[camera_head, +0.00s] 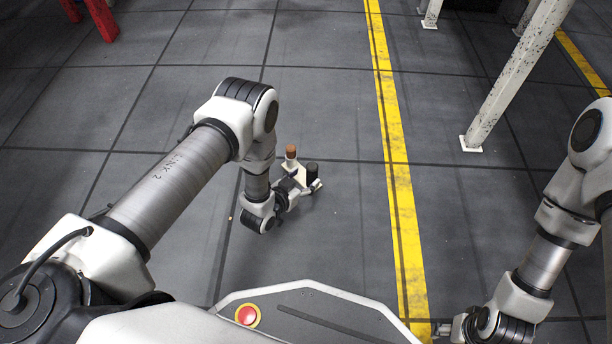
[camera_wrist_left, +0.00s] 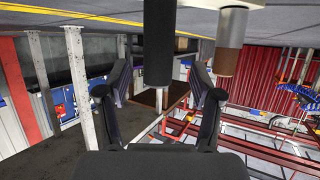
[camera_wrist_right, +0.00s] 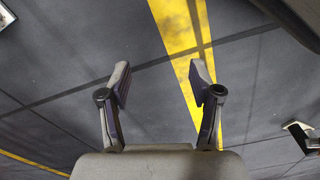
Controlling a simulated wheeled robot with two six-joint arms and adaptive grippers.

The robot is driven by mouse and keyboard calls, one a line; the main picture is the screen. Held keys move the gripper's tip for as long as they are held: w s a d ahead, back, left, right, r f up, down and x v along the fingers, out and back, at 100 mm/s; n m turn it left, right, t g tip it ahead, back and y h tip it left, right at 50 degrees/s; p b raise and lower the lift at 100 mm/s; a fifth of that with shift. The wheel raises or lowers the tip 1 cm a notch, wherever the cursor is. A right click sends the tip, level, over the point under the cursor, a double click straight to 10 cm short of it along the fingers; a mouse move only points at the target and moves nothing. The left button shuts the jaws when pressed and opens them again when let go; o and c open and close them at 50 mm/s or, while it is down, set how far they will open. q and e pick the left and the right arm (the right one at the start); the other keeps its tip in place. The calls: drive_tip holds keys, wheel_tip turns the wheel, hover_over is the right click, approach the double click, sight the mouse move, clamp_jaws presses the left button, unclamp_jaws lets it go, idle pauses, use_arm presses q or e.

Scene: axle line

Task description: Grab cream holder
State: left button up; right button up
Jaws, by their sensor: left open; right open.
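The cream holder (camera_head: 313,184) is on the floor left of the yellow line in the head view, partly hidden by my left gripper (camera_head: 299,181). A brown-topped cylinder (camera_head: 291,152) and a black cylinder (camera_head: 312,167) stand up at it. In the left wrist view, which is upside down, the black cylinder (camera_wrist_left: 158,45) shows ahead between the open fingers of my left gripper (camera_wrist_left: 159,76). The brown-ended cylinder (camera_wrist_left: 230,45) is right of them. I cannot tell whether the fingers touch anything. My right gripper (camera_wrist_right: 157,85) is open and empty above the floor.
A yellow floor line (camera_head: 401,190) runs right of the holder. A worn white post (camera_head: 512,80) stands on the floor beyond it. A red stand (camera_head: 102,18) is at the far left. The floor around the holder is mostly clear.

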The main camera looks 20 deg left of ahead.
sight(309, 175)
use_arm(q)
drive_tip(key=b+x, duration=0.3)
drive_tip(key=x, duration=0.1)
drive_tip(key=shift+w+d+f+b, duration=0.1)
drive_tip(key=shift+d+f+b, duration=0.05)
drive_tip(key=shift+f+b, duration=0.25)
use_arm(e)
drive_tip(key=f, duration=0.2)
drive_tip(key=w+f, duration=0.1)
drive_tip(key=f, duration=0.2)
drive_tip(key=shift+w, duration=0.2)
use_arm(q)
drive_tip(key=shift+w+r, duration=0.15)
drive_tip(key=shift+w, duration=0.1)
drive_tip(key=shift+r, duration=0.15)
use_arm(e)
drive_tip(key=shift+w+r, duration=0.1)
drive_tip(key=shift+r, duration=0.05)
use_arm(q)
clamp_jaws()
drive_tip(key=shift+r, duration=0.1)
use_arm(e)
drive_tip(key=shift+r, duration=0.1)
